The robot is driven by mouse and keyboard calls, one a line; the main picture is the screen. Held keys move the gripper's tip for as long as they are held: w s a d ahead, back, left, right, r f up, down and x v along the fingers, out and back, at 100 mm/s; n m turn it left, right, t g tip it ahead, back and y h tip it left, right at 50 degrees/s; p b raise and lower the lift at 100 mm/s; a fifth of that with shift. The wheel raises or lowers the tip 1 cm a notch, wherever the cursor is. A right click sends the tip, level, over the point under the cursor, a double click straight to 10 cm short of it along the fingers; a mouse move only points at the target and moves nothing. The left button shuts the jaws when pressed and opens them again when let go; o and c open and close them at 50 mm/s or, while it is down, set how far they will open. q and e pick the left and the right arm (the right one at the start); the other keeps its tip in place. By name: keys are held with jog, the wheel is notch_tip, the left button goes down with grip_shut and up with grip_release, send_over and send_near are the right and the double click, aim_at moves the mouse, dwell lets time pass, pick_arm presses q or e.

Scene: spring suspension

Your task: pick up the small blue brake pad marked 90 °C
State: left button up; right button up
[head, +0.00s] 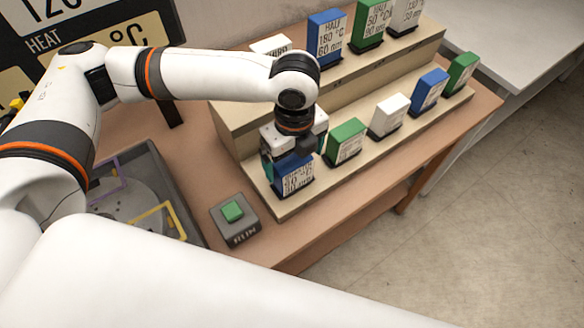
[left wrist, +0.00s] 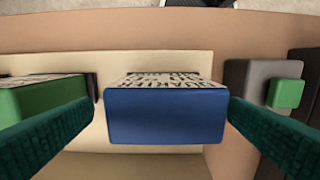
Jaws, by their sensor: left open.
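A small blue brake pad (head: 293,179) stands at the near left end of the lower step, its printed white face turned to the front. My left gripper (head: 291,158) is directly above it, pointing down, with its fingers at either side. In the left wrist view the blue pad (left wrist: 165,115) lies between the two green fingers of the open left gripper (left wrist: 160,108), with a gap visible on each side. The print on its label is too small and slanted to read a temperature. My right gripper is not in view.
A green pad (head: 345,143) stands close beside, then a white pad (head: 389,116), another blue pad (head: 430,90) and a green one (head: 461,74). Larger pads, including a blue one (head: 328,38), stand on the upper step. A green-button box (head: 233,214) sits at the left.

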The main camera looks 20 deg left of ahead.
pick_arm(q)
jog(key=shift+w+f, duration=0.1)
jog(key=shift+f, duration=0.3)
jog(key=shift+f+p, duration=0.35)
jog(key=shift+f, duration=0.45)
jog(key=f, duration=0.3)
jog(key=shift+s+a+f+p, duration=0.1)
jog(key=shift+s+f+p, duration=0.05)
jog(key=shift+s+p, duration=0.15)
jog(key=shift+f, duration=0.2)
jog(key=c, duration=1.1)
jog(key=shift+c, duration=0.8)
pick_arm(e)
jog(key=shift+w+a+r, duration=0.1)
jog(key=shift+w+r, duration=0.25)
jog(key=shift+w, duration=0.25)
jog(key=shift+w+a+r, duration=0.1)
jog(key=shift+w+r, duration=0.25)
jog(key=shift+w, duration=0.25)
